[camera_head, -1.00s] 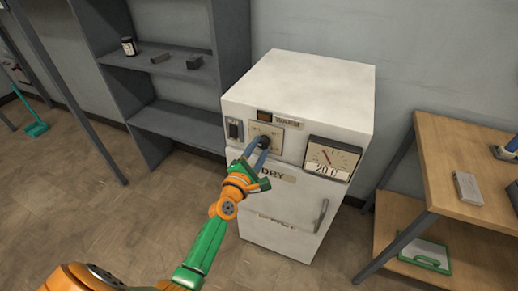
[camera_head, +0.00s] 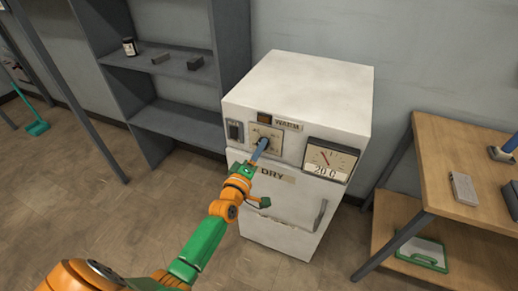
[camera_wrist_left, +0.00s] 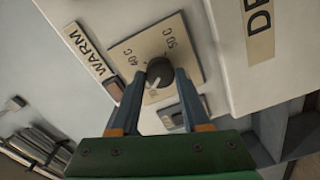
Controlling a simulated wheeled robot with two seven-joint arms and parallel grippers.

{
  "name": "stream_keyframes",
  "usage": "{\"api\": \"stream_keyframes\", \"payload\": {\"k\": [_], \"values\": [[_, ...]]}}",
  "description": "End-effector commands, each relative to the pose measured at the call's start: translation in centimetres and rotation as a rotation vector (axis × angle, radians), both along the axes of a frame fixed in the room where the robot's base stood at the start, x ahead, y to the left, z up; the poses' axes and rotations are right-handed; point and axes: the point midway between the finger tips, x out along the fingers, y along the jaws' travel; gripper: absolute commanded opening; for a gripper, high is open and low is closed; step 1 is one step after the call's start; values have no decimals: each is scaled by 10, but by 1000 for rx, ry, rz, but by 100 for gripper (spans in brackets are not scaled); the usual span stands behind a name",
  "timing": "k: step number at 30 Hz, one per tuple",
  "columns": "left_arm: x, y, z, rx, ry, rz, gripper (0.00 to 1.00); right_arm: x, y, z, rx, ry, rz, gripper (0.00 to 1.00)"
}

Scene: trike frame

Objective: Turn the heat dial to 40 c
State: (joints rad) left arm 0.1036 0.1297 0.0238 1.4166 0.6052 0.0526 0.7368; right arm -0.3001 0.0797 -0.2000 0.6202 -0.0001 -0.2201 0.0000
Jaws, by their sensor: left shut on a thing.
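The heat dial (camera_wrist_left: 159,72) is a dark round knob on a cream plate (camera_wrist_left: 185,35) marked 40 C and 50 C, with another mark partly hidden. The plate is on the front of a white cabinet (camera_head: 305,85). My left gripper (camera_head: 262,147) is at the dial, its blue fingers on either side of the knob and shut on it, also in the left wrist view (camera_wrist_left: 158,82). A pale pointer line shows below the knob, between the fingers, away from the 40 C mark. A gauge (camera_head: 330,160) right of the dial reads 20 C. My right gripper is not in view.
A dark switch (camera_head: 235,130) sits left of the dial, and a WARM label with a small lamp (camera_head: 264,117) is above it. A door handle (camera_head: 320,214) is lower right. Grey shelves (camera_head: 180,120) stand left, a wooden table (camera_head: 465,160) right.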

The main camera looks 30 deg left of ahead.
Motion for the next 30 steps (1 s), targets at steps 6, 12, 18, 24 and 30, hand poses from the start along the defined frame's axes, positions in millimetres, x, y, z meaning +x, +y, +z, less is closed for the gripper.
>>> {"api": "stream_keyframes", "payload": {"k": [6, 12, 18, 24, 30], "values": [[0, 0, 1, 200, 16, -1, 0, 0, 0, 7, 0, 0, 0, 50], [0, 0, 1, 391, 29, -1, 0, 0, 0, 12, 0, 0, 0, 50], [0, 0, 0, 579, 43, -2, 0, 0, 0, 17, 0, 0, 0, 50], [0, 0, 0, 768, 55, -2, 0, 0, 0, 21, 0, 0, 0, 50], [0, -1, 0, 955, 67, -1, 0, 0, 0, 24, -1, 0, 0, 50]]}}
